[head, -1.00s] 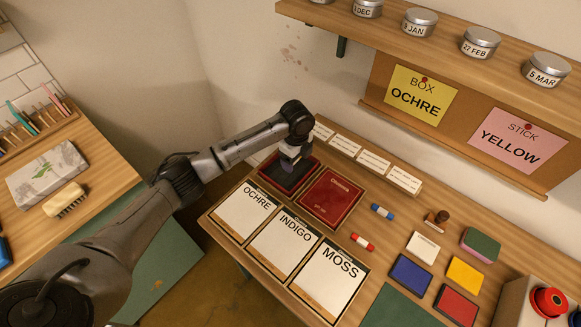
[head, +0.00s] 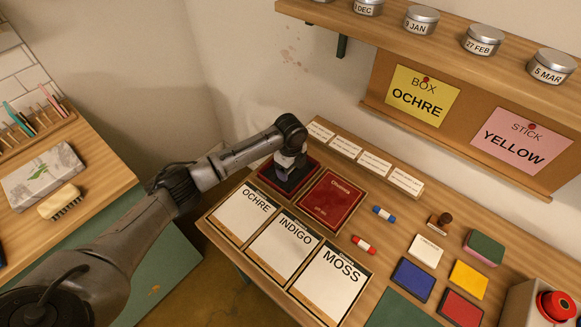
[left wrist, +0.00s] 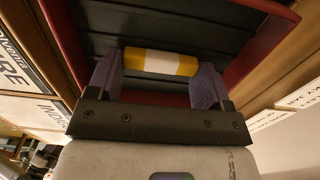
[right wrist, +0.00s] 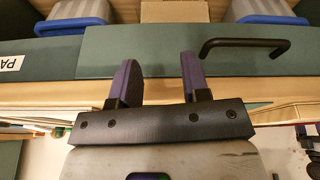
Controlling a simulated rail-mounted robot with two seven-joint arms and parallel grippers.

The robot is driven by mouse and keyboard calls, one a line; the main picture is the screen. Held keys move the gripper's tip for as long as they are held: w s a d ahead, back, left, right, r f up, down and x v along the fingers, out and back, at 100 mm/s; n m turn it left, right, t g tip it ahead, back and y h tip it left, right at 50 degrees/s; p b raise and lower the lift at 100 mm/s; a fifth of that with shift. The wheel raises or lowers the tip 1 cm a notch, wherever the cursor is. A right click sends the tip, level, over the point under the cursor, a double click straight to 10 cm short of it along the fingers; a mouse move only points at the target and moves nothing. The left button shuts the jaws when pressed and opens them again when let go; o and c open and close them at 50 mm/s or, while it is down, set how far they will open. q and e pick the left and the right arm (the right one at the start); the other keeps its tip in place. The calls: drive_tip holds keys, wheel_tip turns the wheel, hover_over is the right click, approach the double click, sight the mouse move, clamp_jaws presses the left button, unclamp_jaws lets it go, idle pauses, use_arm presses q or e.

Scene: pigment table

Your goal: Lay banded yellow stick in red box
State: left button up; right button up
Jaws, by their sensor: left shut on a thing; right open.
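My left gripper (left wrist: 158,75) is shut on the banded yellow stick (left wrist: 185,66), which is yellow with a white band around its middle. The stick lies crosswise between the two purple fingers. Behind it in the left wrist view is the dark, ribbed inside of the red box (left wrist: 262,5). In the head view my left gripper (head: 288,172) is over the open box (head: 310,184), and the stick is hidden there. I cannot tell whether the stick touches the box floor. My right gripper (right wrist: 153,80) is open and empty in front of a green drawer front.
The red box lid (head: 331,198) lies just right of the box. Cards marked OCHRE, INDIGO and MOSS (head: 328,280) lie in front. Red (head: 363,245) and blue (head: 384,214) banded sticks lie further right. A row of white label cards (head: 375,165) stands behind.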

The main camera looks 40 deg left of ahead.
use_arm(q)
drive_tip(key=shift+f, duration=0.15)
drive_tip(key=o, duration=0.9)
wheel_tip(320, 180, up, 12)
drive_tip(key=p, duration=0.2)
drive_tip(key=shift+p, duration=0.4)
